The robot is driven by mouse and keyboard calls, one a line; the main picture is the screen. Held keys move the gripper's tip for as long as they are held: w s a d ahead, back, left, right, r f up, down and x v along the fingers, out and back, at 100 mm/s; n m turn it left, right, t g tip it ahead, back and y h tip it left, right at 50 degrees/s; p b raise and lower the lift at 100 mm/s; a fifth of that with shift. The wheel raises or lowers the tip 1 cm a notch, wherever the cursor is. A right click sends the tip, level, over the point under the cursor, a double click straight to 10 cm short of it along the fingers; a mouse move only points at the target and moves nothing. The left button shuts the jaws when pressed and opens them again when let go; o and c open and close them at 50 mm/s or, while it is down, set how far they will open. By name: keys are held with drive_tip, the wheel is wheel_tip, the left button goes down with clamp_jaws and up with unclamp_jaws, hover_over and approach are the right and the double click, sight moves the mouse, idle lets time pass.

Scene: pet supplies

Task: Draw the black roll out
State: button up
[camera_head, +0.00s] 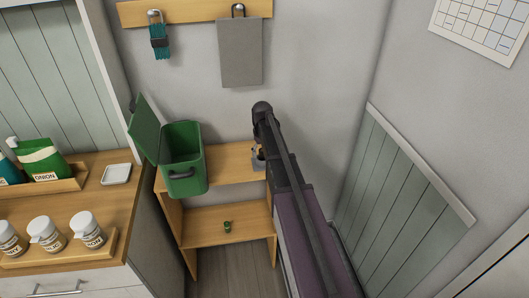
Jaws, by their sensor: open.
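No black roll can be made out in the head view. Part of my gripper (258,160) shows beside my dark arm, over the right end of the wooden shelf unit's top (229,166). The arm hides much of the gripper and whatever is under it. The jaws are open; I cannot see anything between them.
A green bin (184,160) with its lid raised stands on the shelf unit's top, left of my gripper. A wooden counter (118,212) with bottles and jars is at left. A grey cloth (240,55) and a teal item (159,45) hang on the wall.

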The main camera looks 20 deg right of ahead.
idle(0.3)
clamp_jaws()
drive_tip(key=shift+r+p, duration=2.95)
drive_tip(key=shift+p, duration=0.1)
drive_tip(key=shift+w, duration=0.1)
